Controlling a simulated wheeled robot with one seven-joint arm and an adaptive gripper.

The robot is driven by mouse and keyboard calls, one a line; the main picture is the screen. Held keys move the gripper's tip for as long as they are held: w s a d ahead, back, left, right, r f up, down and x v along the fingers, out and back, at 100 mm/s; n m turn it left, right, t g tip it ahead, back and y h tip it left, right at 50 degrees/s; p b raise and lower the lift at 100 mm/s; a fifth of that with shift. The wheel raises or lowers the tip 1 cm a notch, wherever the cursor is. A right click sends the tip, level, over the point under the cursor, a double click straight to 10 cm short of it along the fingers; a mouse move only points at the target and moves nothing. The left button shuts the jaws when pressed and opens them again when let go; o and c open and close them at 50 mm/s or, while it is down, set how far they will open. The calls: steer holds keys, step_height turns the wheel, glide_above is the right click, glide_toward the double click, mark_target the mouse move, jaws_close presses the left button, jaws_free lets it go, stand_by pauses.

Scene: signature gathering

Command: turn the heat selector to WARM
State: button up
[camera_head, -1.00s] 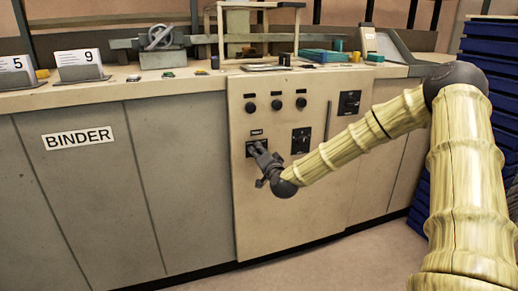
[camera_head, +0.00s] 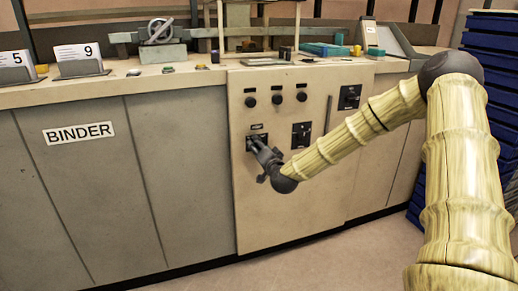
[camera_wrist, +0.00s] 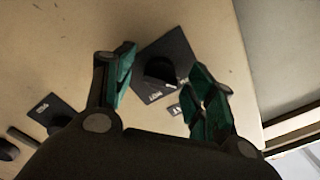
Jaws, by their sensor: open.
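A square black plate with a dark knob (camera_head: 257,138) is on the beige panel; I take it for the heat selector. In the wrist view the dark knob (camera_wrist: 160,68) stands on its tilted black plate (camera_wrist: 147,87), and its small white lettering is too blurred to read surely. My gripper (camera_wrist: 162,72) is open, with one teal-padded finger on each side of the knob and visible gaps. I cannot tell whether either finger touches it. In the head view my gripper (camera_head: 259,146) covers part of the plate, so the knob's setting is hidden.
Several round black knobs (camera_head: 276,99) sit above on the panel. Other black switch plates are to the right (camera_head: 301,135) and upper right (camera_head: 349,97). A vertical slot or handle (camera_head: 328,122) is between them. The worktop (camera_head: 120,84) overhangs above; blue stacked trays (camera_head: 490,70) stand right.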

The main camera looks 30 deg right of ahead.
steer(key=v, duration=1.2)
stand_by(0.5)
steer(key=s+a+f+n+g+y, duration=0.1)
steer(key=s+a+f+n+g, duration=0.25)
steer(key=f, duration=0.55)
steer(key=s+a+f+n+g+y, duration=0.15)
steer(key=s+a+f, duration=0.25)
steer(key=a+f, duration=0.4)
steer(key=s+a+f+n+g+y, duration=0.2)
steer(key=s+a+f+g, duration=0.15)
steer(key=f, duration=0.65)
steer(key=s+a+f+n+g, duration=0.2)
steer(key=s+a+f+g, duration=0.15)
steer(key=s+f, duration=0.45)
steer(key=s+a+f+n+g, duration=0.1)
steer(key=s+a+f+g, duration=0.25)
steer(key=s, duration=0.85)
steer(key=s+a+f+n+g, duration=0.2)
steer(key=s+a+f, duration=0.3)
steer(key=s, duration=0.5)
step_height(320, 180, up, 28)
steer(key=d+p, duration=0.1)
steer(key=p, duration=2.8)
steer(key=shift+d+r, duration=0.2)
steer(key=shift+r, duration=0.05)
steer(key=shift+w+h, duration=0.1)
steer(key=shift+h, duration=0.15)
steer(key=shift+c, duration=0.2)
